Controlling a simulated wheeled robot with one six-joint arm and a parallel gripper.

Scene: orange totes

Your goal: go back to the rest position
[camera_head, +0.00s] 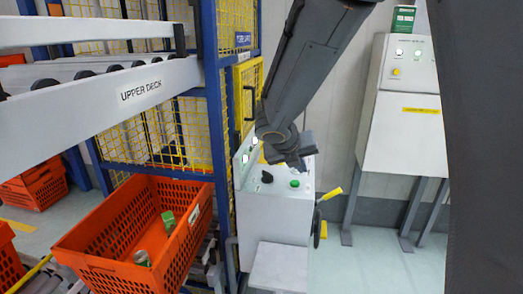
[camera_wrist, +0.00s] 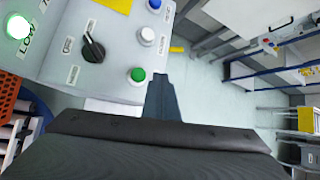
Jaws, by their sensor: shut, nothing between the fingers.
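My gripper (camera_head: 300,164) hangs over the white control box (camera_head: 270,205), above its sloped button panel. It is shut with nothing held. In the wrist view the closed fingers (camera_wrist: 163,92) point just beside the green button (camera_wrist: 138,74). I cannot tell how far apart they are from the panel. The panel bears a black rotary knob (camera_wrist: 93,47), a white button (camera_wrist: 147,36), a blue button (camera_wrist: 155,5) and a lit green lamp (camera_wrist: 18,27). In the head view the green button (camera_head: 295,184) shows just below the fingers.
An orange tote (camera_head: 108,268) holding a green carton (camera_head: 168,220) and a can (camera_head: 142,258) sits at lower left. The upper deck rail (camera_head: 100,101) and a blue post (camera_head: 217,150) stand left. A white cabinet (camera_head: 402,130) stands right, with open floor before it.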

